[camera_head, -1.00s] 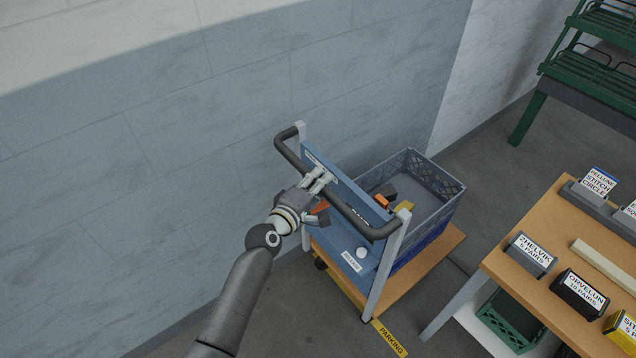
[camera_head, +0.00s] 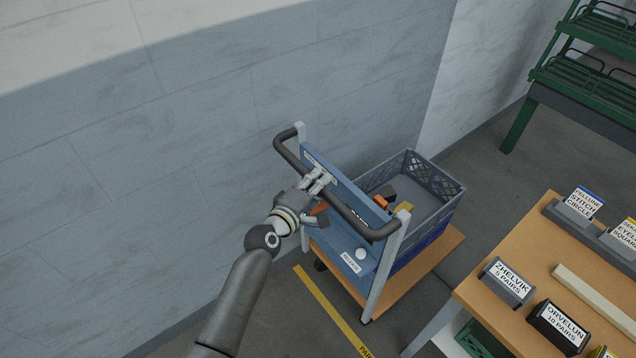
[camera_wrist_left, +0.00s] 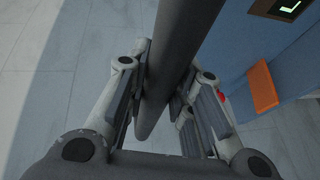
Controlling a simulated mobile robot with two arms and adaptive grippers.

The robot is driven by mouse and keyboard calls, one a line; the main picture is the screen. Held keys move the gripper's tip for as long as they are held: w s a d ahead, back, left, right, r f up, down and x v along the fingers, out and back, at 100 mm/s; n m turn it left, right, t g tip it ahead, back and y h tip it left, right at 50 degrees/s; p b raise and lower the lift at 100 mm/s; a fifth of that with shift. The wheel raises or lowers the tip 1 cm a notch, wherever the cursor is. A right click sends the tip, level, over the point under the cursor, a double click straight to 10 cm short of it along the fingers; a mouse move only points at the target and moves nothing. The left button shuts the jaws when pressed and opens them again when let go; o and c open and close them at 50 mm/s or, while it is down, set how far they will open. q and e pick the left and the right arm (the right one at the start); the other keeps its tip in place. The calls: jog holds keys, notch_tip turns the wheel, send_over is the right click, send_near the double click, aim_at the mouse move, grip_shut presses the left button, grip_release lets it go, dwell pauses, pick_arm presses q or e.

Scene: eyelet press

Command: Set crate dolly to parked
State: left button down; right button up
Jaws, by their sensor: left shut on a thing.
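The crate dolly (camera_head: 440,258) has a wooden deck, a blue end panel and a dark push handle (camera_head: 352,217) on grey posts. A grey and blue crate (camera_head: 440,205) sits on its deck with a few small items inside. My left gripper (camera_head: 318,180) is shut on the handle bar, left of its middle. In the left wrist view the dark bar (camera_wrist_left: 165,75) runs between the fingers. An orange tab (camera_wrist_left: 262,88) shows on the blue panel there. A yellow floor strip (camera_head: 330,308) with partly cut-off lettering lies left of the dolly. My right gripper is out of view.
A grey wall (camera_head: 190,150) runs along the left and behind the dolly. A wooden table (camera_head: 520,245) with labelled boxes stands close on the right. A green rack (camera_head: 575,75) stands at the back right. Floor is clear between dolly and rack.

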pick_arm(q)
jog(key=c, duration=1.5)
grip_release()
jog(key=shift+d+r, duration=0.15)
jog(key=shift+o, duration=1.2)
jog(key=shift+w+d, duration=0.1)
jog(key=shift+w, duration=0.05)
jog(key=v, duration=1.2)
jog(key=s+a+f+m+g+y, duration=0.25)
jog(key=s+f, duration=0.25)
jog(key=f, duration=0.6)
jog(key=s+a+f+m+g+y, duration=0.15)
jog(key=s+a+f, duration=0.25)
jog(key=f, duration=0.8)
jog(key=s+a+f+m+g+y, duration=0.1)
jog(key=s+a+f+g, duration=0.3)
jog(key=f, duration=0.7)
jog(key=s+a+f+m+g+y, duration=0.1)
jog(key=s+f, duration=0.4)
jog(key=s, duration=0.5)
jog(key=s+a+f+m+g+y, duration=0.1)
jog(key=s+a+f+m, duration=0.3)
jog(key=s, duration=0.7)
jog(key=s+a+f+m+g+y, duration=0.1)
jog(key=s+a+f, duration=0.4)
jog(key=s, duration=0.6)
notch_tip(320, 180, down, 3)
jog(key=shift+a+r+m+g+y+b, duration=0.2)
jog(key=shift+m+g+y+b, duration=0.15)
jog(key=shift+m+g, duration=0.55)
